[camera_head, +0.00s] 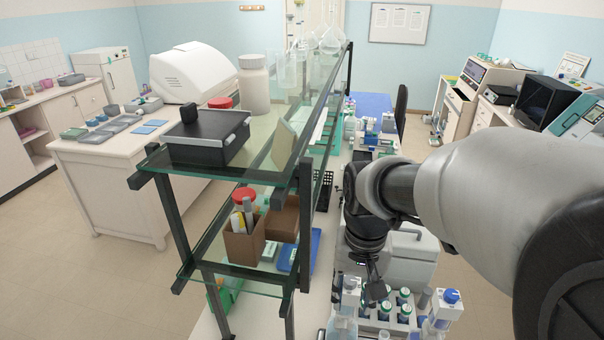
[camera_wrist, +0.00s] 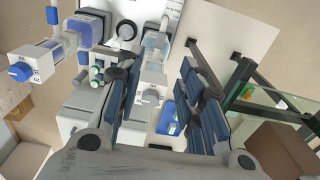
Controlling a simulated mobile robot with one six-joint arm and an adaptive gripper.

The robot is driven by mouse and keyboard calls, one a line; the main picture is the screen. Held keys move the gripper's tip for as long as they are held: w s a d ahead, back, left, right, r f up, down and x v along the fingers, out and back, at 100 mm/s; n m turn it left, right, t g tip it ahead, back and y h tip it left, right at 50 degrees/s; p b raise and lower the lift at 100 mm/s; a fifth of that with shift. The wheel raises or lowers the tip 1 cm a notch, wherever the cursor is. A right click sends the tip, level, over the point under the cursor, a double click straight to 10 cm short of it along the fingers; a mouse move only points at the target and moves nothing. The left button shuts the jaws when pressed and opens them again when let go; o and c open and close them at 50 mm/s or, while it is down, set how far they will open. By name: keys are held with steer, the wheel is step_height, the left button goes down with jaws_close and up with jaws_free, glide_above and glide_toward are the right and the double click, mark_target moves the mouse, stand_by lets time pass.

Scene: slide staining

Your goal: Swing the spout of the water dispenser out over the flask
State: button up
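Two bottle-top dispensers stand on the bench. One has a white head with a grey knob (camera_wrist: 151,97) and a clear bottle; its white head (camera_head: 350,284) also shows in the head view. The other has a white head with a blue knob (camera_wrist: 20,72), seen at right in the head view (camera_head: 451,296). I cannot tell which is the water dispenser. My gripper (camera_wrist: 160,72) is open, its fingers either side of the grey-knobbed head, with no clear contact. In the head view my gripper (camera_head: 372,288) points down beside the dispensers. The spout and flask cannot be made out clearly.
A glass shelf unit (camera_head: 230,272) rises close to my gripper's left in the head view. Bare bench (camera_wrist: 240,28) shows at the wrist view's top right.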

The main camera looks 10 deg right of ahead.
mark_target(343, 335)
steer(key=f, duration=0.5)
steer(key=w+f, duration=0.1)
steer(key=f, duration=0.5)
steer(key=f+b, duration=0.1)
steer(key=f, duration=0.5)
steer(key=shift+w+f, duration=0.1)
steer(key=shift+w, duration=0.1)
steer(key=shift+c, duration=0.2)
jaws_close()
